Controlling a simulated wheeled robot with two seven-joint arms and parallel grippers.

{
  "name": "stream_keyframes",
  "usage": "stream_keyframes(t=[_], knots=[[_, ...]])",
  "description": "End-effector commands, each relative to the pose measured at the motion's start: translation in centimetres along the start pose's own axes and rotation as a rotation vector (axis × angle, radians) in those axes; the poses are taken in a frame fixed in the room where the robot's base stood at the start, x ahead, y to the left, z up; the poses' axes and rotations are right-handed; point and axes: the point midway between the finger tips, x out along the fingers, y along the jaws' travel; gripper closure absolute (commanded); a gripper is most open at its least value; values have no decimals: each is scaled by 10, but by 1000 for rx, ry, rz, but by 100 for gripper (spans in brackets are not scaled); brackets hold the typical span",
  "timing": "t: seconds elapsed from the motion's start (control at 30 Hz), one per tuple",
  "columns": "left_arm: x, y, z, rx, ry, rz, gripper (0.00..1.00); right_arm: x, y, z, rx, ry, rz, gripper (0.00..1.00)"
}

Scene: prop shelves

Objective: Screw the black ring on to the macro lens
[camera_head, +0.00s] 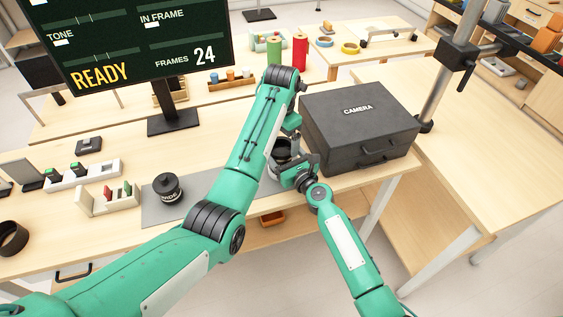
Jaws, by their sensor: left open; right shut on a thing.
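A dark, round, lens-like thing (284,148) stands near the front edge of the table, mostly hidden by my arms. No label shows on it, so I cannot tell the macro lens from the black ring there. My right gripper (285,169) is shut on its near side. My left gripper (292,125) is open just above and behind it, its fingers largely hidden by my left forearm. A black lens marked "WIDE" (167,188) stands upright on the grey mat (157,213).
A black case marked "CAMERA" (360,130) stands close to the right of my grippers. A screen reading "READY" (140,45) stands behind on the left. A white rack (108,198) and small holders fill the left side. A metal post (447,85) rises at the right.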

Motion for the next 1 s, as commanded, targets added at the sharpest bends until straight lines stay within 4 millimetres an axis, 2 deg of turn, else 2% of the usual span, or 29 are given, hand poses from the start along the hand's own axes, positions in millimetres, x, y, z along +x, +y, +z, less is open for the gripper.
stream_keyframes(t=[0.03, 0.2, 0.57, 0.8, 1.0], knots=[[8, 0, 0, 0, 3, -1, 7, 0, 0, 0, 0, 1, 0, 90], [24, 0, 0, 0, 1, 1, 7, 0, 0, 0, 0, 1, 0, 90], [28, 0, 0, 0, 0, 0, 7, 0, 0, 0, 0, 1, 0, 90], [28, 0, 0, 0, 0, 1, 53, 0, 0, 0, 0, 1, 0, 90], [28, 0, 0, 52, 0, 1, 52, 0, 0, 0, 0, 1, 0, 90]])
